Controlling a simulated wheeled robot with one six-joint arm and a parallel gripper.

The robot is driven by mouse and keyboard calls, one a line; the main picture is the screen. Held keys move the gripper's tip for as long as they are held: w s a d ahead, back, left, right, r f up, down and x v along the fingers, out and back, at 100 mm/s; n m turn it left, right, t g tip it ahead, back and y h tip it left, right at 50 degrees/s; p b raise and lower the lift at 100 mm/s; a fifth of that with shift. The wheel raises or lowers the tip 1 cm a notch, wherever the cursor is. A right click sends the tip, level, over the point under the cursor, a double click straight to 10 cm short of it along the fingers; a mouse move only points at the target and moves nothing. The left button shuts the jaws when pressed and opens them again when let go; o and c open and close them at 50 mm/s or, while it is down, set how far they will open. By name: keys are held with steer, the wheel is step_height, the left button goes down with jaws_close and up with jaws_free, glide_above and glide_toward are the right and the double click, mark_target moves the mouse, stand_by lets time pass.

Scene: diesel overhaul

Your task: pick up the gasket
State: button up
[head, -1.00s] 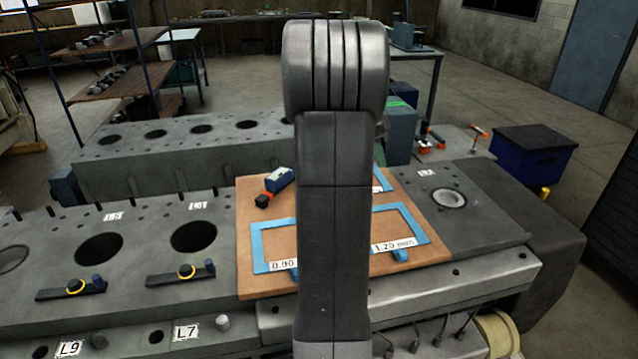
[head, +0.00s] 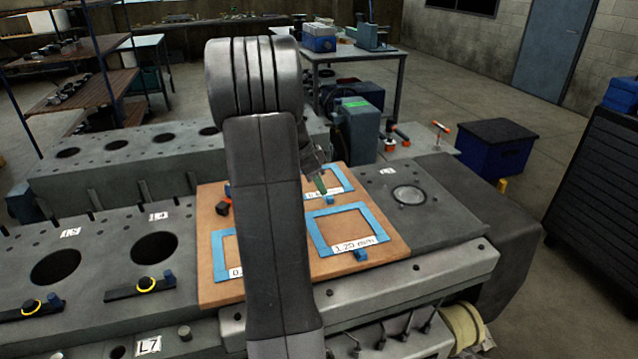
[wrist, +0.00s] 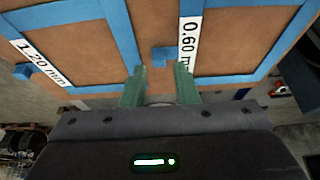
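Flat blue square frames, which look like gaskets, lie on a brown board (head: 395,249). One frame (head: 378,217) is labelled 1.20 mm. The frame behind it (head: 345,179) is labelled 0.60 mm in the wrist view (wrist: 236,79) and has a small blue tab (head: 330,200). A third frame (head: 215,252) at left is partly hidden by my arm. Which one the task means cannot be told. My gripper (head: 318,184) is near the 0.60 mm tab. In the wrist view its two green fingers (wrist: 161,85) stand apart and empty, with the tab (wrist: 160,56) just beyond their tips.
The board lies on a grey engine block (head: 85,240) with round bores. A dark tool with an orange part (head: 224,204) lies on the board's left side. A blue crate (head: 495,155) and a dark cabinet (head: 600,180) stand at the right.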

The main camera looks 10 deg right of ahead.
mark_target(327, 199)
steer(key=x, duration=0.4)
steer(key=shift+s+f+p, duration=0.1)
steer(key=shift+f+p, duration=0.05)
steer(key=shift+p, duration=0.25)
steer(key=shift+a, duration=0.1)
jaws_close()
